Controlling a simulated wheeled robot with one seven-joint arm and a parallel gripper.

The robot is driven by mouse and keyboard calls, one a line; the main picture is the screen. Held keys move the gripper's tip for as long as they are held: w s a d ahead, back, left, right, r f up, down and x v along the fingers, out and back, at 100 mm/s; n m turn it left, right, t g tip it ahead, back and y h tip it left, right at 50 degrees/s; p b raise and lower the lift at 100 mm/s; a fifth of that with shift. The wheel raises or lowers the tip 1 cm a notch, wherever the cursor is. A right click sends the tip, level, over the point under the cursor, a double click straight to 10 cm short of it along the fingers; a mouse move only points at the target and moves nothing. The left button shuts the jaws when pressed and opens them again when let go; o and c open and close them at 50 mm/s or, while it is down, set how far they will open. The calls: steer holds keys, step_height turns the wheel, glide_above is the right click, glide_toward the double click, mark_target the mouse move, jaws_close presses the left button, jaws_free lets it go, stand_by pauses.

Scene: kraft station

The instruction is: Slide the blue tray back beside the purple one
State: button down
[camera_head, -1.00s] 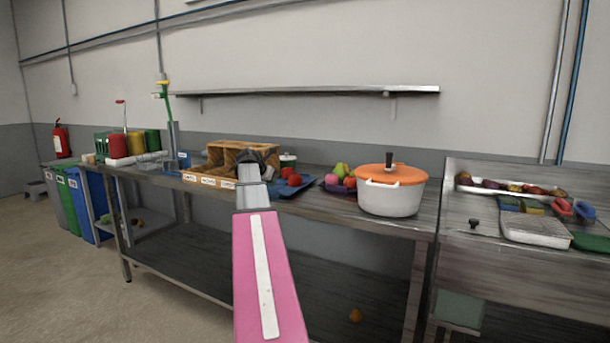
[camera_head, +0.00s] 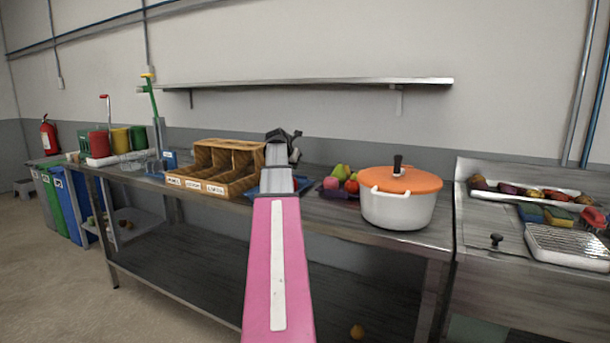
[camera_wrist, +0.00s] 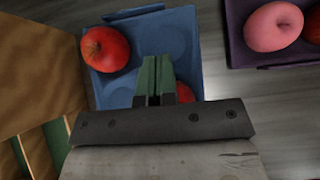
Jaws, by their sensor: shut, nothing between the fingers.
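The blue tray (camera_wrist: 185,45) lies on the counter in the wrist view, with a red apple (camera_wrist: 105,49) at its left corner and another red fruit (camera_wrist: 184,92) partly hidden behind my gripper. My gripper (camera_wrist: 154,62) is shut and empty over the tray; whether it touches the tray I cannot tell. The purple tray (camera_wrist: 235,38) lies to the right, with a strip of bare counter between the two. In the head view my arm covers most of the blue tray (camera_head: 262,189), and the purple tray (camera_head: 322,192) shows to its right, holding several fruits.
A wooden compartment box (camera_head: 240,187) stands close to the left of the blue tray. A white pot with an orange lid (camera_head: 398,208) stands right of the purple tray. A wall shelf (camera_head: 310,83) runs above the counter.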

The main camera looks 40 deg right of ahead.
mark_target(305, 179)
steer(key=x, duration=1)
steer(key=shift+w+d, duration=0.1)
steer(key=shift+d, duration=0.2)
